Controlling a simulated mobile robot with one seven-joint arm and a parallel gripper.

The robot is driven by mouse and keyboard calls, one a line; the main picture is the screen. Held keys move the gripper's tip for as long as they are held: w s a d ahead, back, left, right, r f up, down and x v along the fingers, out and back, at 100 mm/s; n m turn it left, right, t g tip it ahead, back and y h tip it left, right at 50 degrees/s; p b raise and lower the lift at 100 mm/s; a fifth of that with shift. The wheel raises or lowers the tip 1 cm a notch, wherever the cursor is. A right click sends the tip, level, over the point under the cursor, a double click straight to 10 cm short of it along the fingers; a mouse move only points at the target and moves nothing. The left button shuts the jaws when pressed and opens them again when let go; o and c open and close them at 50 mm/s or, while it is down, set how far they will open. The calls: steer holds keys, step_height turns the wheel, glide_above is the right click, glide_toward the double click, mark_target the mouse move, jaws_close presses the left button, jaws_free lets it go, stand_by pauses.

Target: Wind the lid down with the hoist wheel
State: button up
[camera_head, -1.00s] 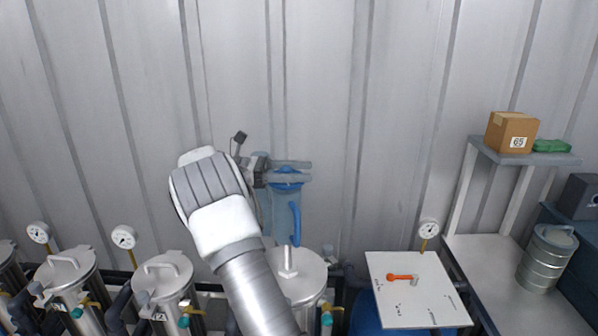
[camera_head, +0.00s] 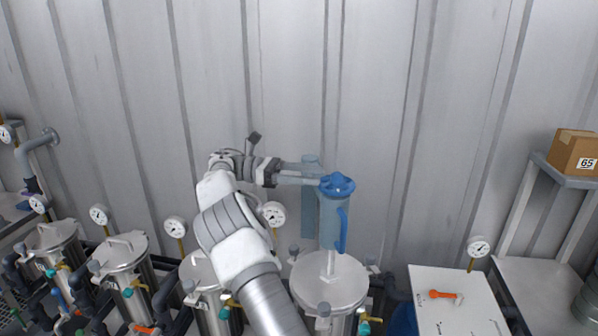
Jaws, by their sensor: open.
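The blue hoist wheel (camera_head: 337,184) is a lobed handwheel on top of a blue hoist body (camera_head: 333,222) with a curved blue side handle. A rod runs from the hoist down to the round grey lid (camera_head: 330,281) at the vessel top below. I cannot tell whether there is a gap between lid and vessel. My gripper (camera_head: 322,175) comes in from the left, roughly level. Its fingers are open and empty, with the tips at the wheel's left edge. I cannot tell whether they touch it. A pale blue upright part (camera_head: 309,200) stands behind the fingers.
Several lidded steel vessels (camera_head: 118,252) with gauges line the left. A white board (camera_head: 457,308) with an orange handle (camera_head: 445,295) lies right of the hoist vessel. A shelf with a cardboard box (camera_head: 575,152) stands at far right. The corrugated wall (camera_head: 390,90) is close behind.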

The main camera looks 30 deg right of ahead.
steer(key=shift+p+v, duration=0.5)
steer(key=shift+v, duration=0.75)
steer(key=shift+d, duration=0.1)
